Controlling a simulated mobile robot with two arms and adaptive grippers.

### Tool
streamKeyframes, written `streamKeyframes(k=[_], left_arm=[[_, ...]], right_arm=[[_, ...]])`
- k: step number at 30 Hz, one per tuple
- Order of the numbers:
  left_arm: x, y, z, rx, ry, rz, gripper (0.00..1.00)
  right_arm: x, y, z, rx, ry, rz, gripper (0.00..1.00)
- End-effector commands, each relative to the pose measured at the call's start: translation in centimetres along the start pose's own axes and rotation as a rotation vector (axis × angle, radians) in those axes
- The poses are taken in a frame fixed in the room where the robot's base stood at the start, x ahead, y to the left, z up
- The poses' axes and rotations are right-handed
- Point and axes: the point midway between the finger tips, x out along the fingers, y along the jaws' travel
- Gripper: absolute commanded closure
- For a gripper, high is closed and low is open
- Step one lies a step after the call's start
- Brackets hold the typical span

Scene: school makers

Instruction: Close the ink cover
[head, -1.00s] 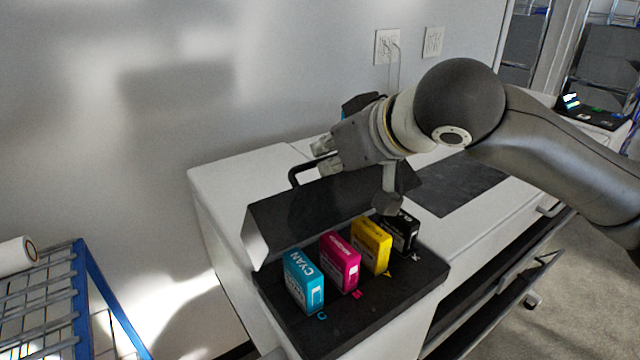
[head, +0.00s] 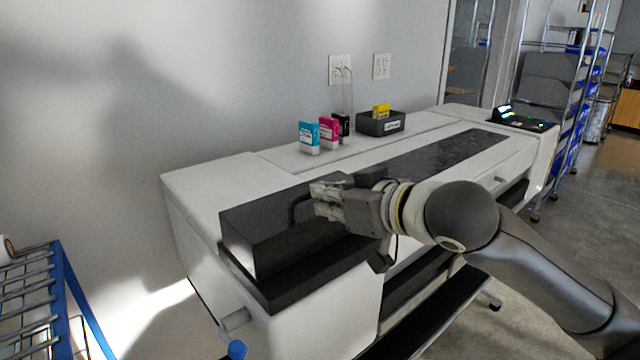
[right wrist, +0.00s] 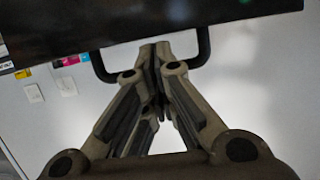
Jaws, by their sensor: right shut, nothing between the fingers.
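The black ink cover (head: 262,225) is down over the black cartridge base (head: 320,278) at the near left end of the white printer. It hides the cartridges beneath it. I cannot tell whether its front edge is fully seated. Its dark handle (head: 296,207) sticks up, and the handle also shows in the right wrist view (right wrist: 204,50). My right gripper (head: 318,198) is shut and empty at the handle, its fingertips beside or within the loop; contact is unclear. The fingers show in the right wrist view (right wrist: 157,50). My left gripper is out of view.
Cyan (head: 309,138), magenta (head: 328,132) and black (head: 343,125) cartridges stand on the printer's back top. A dark bin (head: 372,124) holds a yellow one. A control panel (head: 522,118) sits at the far end. A blue-framed rack (head: 82,305) stands at left.

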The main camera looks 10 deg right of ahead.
Motion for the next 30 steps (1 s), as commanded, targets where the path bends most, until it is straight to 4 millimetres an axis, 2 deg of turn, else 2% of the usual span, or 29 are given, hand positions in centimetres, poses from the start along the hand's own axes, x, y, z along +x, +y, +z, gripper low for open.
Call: streamKeyframes(k=[7, 21, 30], left_arm=[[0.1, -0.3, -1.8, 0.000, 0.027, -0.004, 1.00], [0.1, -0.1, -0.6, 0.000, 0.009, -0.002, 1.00], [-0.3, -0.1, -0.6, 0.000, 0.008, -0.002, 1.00]], right_arm=[[-0.3, 0.0, 1.6, 0.000, -0.001, -0.001, 1.00], [-0.5, 0.1, 2.1, 0.000, 0.000, 0.000, 1.00], [-0.5, 0.1, 1.7, 0.000, 0.000, 0.000, 1.00]])
